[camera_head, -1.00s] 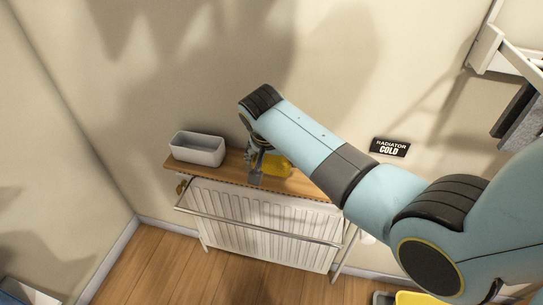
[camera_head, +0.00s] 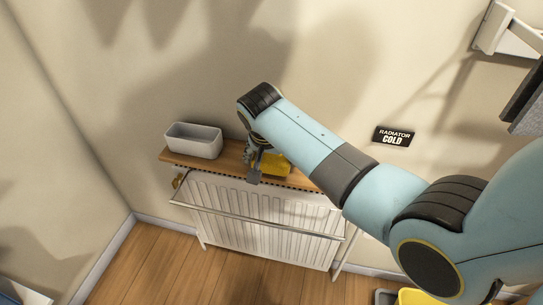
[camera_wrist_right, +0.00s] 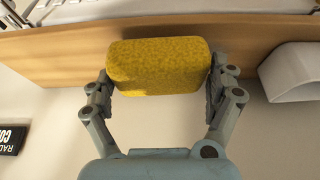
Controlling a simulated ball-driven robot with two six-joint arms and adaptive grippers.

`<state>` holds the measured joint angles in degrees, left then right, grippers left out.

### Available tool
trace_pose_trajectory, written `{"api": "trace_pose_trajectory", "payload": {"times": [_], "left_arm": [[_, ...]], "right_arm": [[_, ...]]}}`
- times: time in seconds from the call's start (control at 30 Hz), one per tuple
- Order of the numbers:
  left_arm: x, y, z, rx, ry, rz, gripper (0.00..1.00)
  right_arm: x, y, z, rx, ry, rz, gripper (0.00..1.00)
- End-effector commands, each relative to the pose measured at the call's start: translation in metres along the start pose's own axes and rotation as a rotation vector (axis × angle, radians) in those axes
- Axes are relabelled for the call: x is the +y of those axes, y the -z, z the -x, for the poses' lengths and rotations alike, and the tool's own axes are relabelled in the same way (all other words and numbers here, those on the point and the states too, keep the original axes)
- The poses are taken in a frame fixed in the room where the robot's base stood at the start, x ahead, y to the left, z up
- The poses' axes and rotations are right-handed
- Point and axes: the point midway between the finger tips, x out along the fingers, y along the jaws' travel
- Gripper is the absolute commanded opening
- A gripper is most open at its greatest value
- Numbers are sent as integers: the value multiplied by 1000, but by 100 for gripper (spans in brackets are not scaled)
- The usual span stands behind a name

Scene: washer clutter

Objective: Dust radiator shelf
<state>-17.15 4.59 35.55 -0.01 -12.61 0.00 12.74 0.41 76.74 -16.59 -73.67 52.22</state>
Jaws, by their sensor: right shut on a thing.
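The radiator shelf (camera_head: 225,165) is a wooden board above a white ribbed radiator (camera_head: 262,222). My right gripper (camera_head: 257,165) is at the middle of the shelf, shut on a yellow sponge (camera_head: 275,163). In the right wrist view the sponge (camera_wrist_right: 158,66) sits between the two fingers of the gripper (camera_wrist_right: 160,88), held at its ends. The wooden shelf (camera_wrist_right: 60,65) lies behind it there. I cannot tell for sure whether the sponge touches the board. My left gripper is not in view.
A grey-white planter-like bin (camera_head: 193,141) stands on the shelf's left end; it also shows at right in the wrist view (camera_wrist_right: 292,74). A metal rail (camera_head: 255,225) runs along the radiator's front. A black "RADIATOR COLD" sign (camera_head: 394,136) is on the wall. A yellow container (camera_head: 420,297) is at the bottom.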

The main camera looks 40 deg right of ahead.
Motion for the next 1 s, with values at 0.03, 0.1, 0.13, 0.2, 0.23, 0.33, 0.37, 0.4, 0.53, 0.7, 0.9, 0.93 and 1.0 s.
{"api": "trace_pose_trajectory", "payload": {"times": [0.03, 0.1, 0.13, 0.2, 0.23, 0.33, 0.37, 0.4, 0.53, 0.7, 0.9, 0.93, 1.0], "left_arm": [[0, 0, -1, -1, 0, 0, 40], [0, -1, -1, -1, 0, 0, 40], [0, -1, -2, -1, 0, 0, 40], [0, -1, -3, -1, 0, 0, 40], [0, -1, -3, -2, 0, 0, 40], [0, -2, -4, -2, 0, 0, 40], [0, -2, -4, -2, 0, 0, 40], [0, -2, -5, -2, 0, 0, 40], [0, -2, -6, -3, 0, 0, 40], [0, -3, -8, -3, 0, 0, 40], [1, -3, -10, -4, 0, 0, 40], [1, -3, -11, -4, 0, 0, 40], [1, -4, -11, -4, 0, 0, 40]], "right_arm": [[0, 0, -1, 0, 0, 0, 64], [0, -1, -2, 0, 0, 0, 64], [0, -1, -3, 0, 0, 0, 64], [0, -2, -4, 0, 0, 0, 64], [0, -2, -5, 0, 0, 0, 64], [0, -3, -6, 0, 0, 0, 64], [0, -3, -7, 0, 0, 0, 64], [0, -3, -8, 0, 0, 0, 64], [0, -4, -10, 0, 0, 0, 64], [0, -5, -13, 0, 0, 0, 64], [0, -7, -17, 0, 0, 0, 64], [0, -7, -17, 0, 0, 0, 64], [0, -7, -18, 0, 0, 0, 64]]}}
